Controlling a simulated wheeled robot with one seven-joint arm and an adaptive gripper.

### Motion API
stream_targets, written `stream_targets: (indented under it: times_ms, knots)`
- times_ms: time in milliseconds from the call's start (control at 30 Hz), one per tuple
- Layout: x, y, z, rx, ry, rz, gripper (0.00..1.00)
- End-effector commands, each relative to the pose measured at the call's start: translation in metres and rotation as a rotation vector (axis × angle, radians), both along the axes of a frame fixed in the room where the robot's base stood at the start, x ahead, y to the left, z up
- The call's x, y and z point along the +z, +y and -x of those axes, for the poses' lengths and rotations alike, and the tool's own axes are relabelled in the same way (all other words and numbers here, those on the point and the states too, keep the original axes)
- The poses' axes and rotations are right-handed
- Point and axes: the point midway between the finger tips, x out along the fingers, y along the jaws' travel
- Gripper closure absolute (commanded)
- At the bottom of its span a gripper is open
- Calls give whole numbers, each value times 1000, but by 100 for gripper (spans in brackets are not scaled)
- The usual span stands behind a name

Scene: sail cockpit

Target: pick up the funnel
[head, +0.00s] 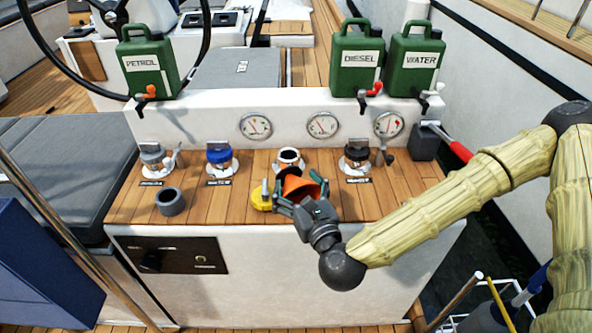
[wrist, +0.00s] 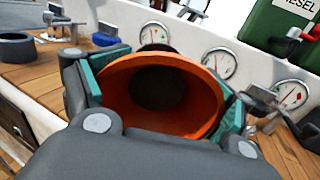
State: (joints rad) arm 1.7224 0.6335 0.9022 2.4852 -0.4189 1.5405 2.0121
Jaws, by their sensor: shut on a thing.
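The orange funnel (head: 298,188) is at my gripper (head: 302,203) above the wooden counter, close to the middle filler. In the wrist view the funnel (wrist: 195,82) fills the space between the two green-padded fingers, its wide mouth toward the camera and its dark inside showing. My gripper (wrist: 165,98) is shut on the funnel, with a finger on each side of it. The funnel's spout is hidden, so I cannot tell whether it touches the filler or the counter.
Behind stand green cans marked petrol (head: 147,62), diesel (head: 356,60) and water (head: 414,60). On the counter (head: 225,205) are a blue-capped filler (head: 219,156), a black-capped filler (head: 357,158), an open white-rimmed filler (head: 289,158), a grey cup (head: 170,201) and a yellow object (head: 261,199).

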Motion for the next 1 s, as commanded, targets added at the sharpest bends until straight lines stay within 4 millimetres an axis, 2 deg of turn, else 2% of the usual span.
stream_targets:
  times_ms: [100,267,400,767,1000]
  knots:
    - [7,0,6,1,4,-1,49]
    - [9,-1,35,3,5,-1,49]
    - [8,-2,44,1,3,0,49]
    - [7,-4,58,1,1,-1,49]
    - [19,-4,59,1,0,-1,49]
